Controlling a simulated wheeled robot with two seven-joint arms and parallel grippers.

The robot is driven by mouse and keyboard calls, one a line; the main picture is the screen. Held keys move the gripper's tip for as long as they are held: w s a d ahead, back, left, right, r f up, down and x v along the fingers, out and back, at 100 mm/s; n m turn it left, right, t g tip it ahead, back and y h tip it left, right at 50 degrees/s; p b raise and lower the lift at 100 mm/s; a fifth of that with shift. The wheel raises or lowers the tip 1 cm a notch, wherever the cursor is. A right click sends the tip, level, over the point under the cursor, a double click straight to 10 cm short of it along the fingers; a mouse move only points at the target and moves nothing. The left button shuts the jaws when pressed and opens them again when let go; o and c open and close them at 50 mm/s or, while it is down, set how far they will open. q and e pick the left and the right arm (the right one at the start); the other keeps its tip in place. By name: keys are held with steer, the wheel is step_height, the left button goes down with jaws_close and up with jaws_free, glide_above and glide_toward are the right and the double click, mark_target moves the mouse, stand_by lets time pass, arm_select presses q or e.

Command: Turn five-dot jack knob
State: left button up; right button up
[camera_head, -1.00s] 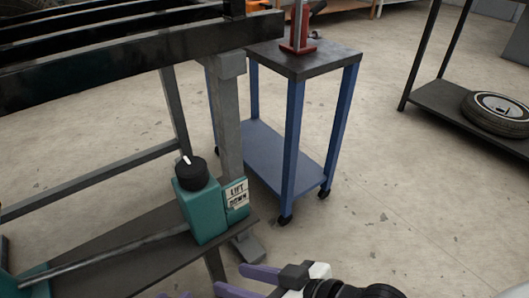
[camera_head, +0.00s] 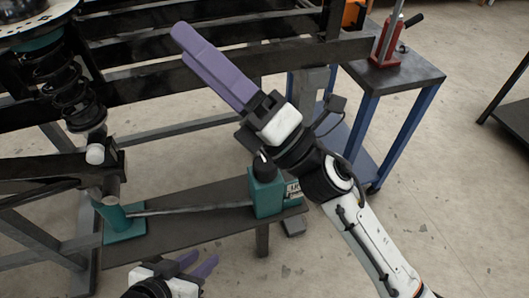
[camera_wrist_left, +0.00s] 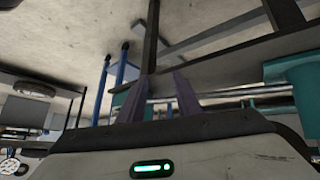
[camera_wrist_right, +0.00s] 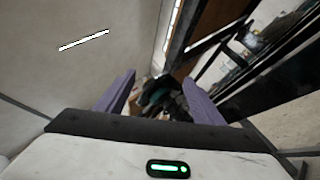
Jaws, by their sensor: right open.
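The teal jack pump (camera_head: 267,192) stands on a dark shelf in the head view, with a black knob (camera_head: 264,162) on top. No dots can be made out on the knob. Its lift/down label (camera_head: 293,190) is partly hidden behind my right arm. My right gripper (camera_head: 183,36) is open and empty, above and left of the knob, over the black frame rails. My right forearm passes close to the right of the knob. My left gripper (camera_head: 201,262) is open and empty, low in the picture, below and left of the pump. Teal parts (camera_wrist_left: 292,76) show at right in the left wrist view.
A rod (camera_head: 190,209) runs left from the pump to a teal jack base (camera_head: 122,222). A black coil spring (camera_head: 72,82) hangs at upper left beside the frame rails (camera_head: 130,75). A blue cart (camera_head: 405,70) with a red jack (camera_head: 388,42) stands behind at right.

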steer(key=s+a+n+g+y, duration=0.1)
steer(key=s+a+n+g, duration=0.4)
steer(key=n+g, duration=0.55)
steer(key=n+g+h+p, duration=0.2)
steer(key=n+h+p, duration=0.3)
steer(key=n+h, duration=1.5)
glide_above(265, 164)
steer(key=f, duration=0.5)
steer(key=f+m+h, duration=0.1)
steer(key=f, duration=0.5)
steer(key=f+m+h, duration=0.1)
steer(key=f, duration=0.5)
steer(key=shift+a+f, duration=0.25)
steer(key=shift+a, duration=0.1)
steer(key=shift+d+f, duration=0.2)
steer(key=shift+d, duration=0.1)
arm_select(q)
steer(key=shift+s+a+f+t+b, duration=0.45)
steer(key=shift+s+a+t, duration=0.1)
steer(key=shift+s, duration=0.25)
arm_select(e)
step_height(265, 164, down, 10)
steer(key=shift+r, duration=0.15)
